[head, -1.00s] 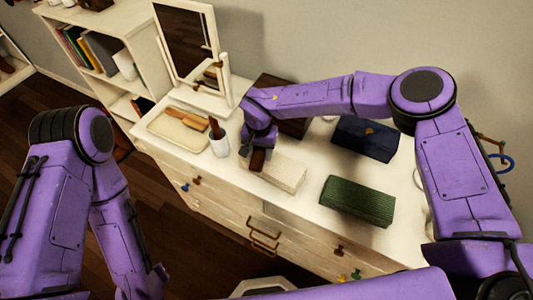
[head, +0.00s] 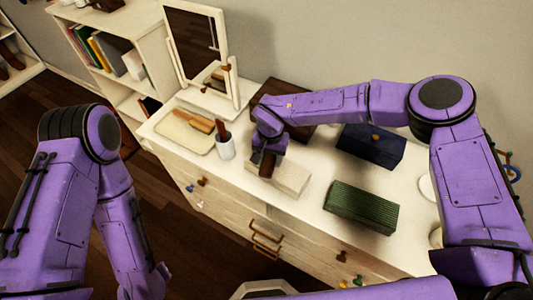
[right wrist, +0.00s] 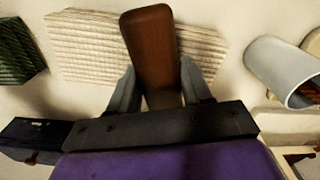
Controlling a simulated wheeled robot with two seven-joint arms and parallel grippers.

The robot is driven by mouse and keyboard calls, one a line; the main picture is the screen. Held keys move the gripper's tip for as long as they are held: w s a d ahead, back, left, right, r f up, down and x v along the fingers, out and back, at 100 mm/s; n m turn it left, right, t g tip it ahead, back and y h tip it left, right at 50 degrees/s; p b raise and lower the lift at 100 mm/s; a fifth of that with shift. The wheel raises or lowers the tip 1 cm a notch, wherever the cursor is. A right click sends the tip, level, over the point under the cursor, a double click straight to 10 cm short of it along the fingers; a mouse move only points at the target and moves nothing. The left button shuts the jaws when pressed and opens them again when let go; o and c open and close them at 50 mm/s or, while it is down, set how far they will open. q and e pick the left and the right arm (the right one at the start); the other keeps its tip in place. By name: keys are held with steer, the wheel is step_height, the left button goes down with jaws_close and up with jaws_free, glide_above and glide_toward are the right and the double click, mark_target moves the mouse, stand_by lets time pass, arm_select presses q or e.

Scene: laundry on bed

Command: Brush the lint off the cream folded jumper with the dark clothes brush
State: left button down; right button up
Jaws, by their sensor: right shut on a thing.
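The cream folded jumper (head: 292,179) lies on the white dresser top, left of the green folded garment; its ribbed surface also shows in the right wrist view (right wrist: 85,47). My right gripper (head: 267,156) is shut on the dark brown clothes brush (head: 266,166), over the jumper's left end. In the right wrist view the brush (right wrist: 152,45) stands between the two fingers (right wrist: 158,88), with the jumper behind it. I cannot tell whether the brush touches the cloth, and I make out no lint. My left arm is at the left; its gripper is out of view.
A white cup (head: 226,149) with a brown handle in it stands left of the jumper. A tray (head: 176,138), mirror (head: 194,42) and dark brown box (head: 291,93) are behind.

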mark_target(296, 178)
steer(key=shift+s+d+f, duration=0.1)
steer(key=shift+s+d, duration=1.25)
steer(key=shift+d, duration=0.2)
steer(key=shift+s+d+r, duration=0.1)
steer(key=shift+s+d, duration=0.8)
steer(key=shift+d, duration=0.25)
steer(key=shift+s+d+r, duration=0.1)
steer(key=shift+s+d, duration=0.75)
steer(key=shift+d, duration=0.25)
steer(key=shift+a, duration=0.1)
steer(key=shift+w+r, duration=0.1)
steer(key=shift+r, duration=2.9)
steer(key=shift+r, duration=0.1)
steer(key=shift+r, duration=1.45)
